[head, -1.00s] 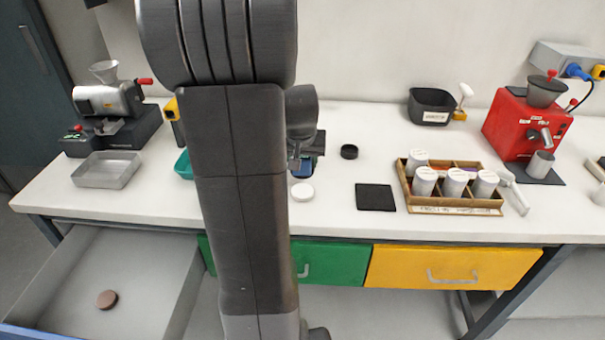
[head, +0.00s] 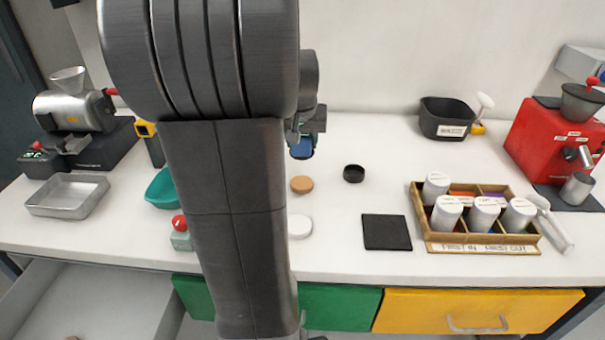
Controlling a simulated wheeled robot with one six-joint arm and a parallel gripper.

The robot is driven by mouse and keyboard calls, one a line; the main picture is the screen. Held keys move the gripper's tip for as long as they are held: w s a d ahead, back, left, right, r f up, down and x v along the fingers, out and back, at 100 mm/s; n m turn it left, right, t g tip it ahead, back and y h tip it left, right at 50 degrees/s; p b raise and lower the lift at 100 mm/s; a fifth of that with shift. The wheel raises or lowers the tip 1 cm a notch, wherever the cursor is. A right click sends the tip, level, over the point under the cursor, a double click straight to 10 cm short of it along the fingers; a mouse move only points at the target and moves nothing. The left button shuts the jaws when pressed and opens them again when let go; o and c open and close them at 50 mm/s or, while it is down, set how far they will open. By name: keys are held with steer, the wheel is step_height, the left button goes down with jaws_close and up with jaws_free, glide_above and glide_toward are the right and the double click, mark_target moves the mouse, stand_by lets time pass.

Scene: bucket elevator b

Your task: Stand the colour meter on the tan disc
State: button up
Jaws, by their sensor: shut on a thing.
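The tan disc (head: 302,184) lies flat on the white bench, just right of my arm, with nothing on it. My gripper (head: 306,132) is partly hidden behind my arm. It is shut on a small dark thing with a blue lower end, which I take to be the colour meter (head: 303,149). In the picture the held thing appears just above and behind the tan disc, apart from it. Its upper part is hidden by the gripper.
A white disc (head: 299,227) lies nearer the front edge. A black ring (head: 353,173) and black mat (head: 386,232) lie to the right, by a wooden rack (head: 487,247) of white jars. A teal bowl (head: 162,190) and red-topped thing (head: 180,231) stand left of my arm.

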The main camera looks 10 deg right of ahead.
mark_target(301, 152)
step_height(301, 152, down, 9)
steer(key=shift+s+r+b, duration=0.1)
steer(key=shift+r+b, duration=0.1)
steer(key=shift+b, duration=0.1)
steer(key=shift+f, duration=0.2)
steer(key=o, duration=1.4)
steer(key=shift+r, duration=0.5)
steer(key=p+v, duration=0.1)
steer(key=v, duration=1)
steer(key=shift+s+a+r, duration=0.15)
steer(key=shift+s+r, duration=0.05)
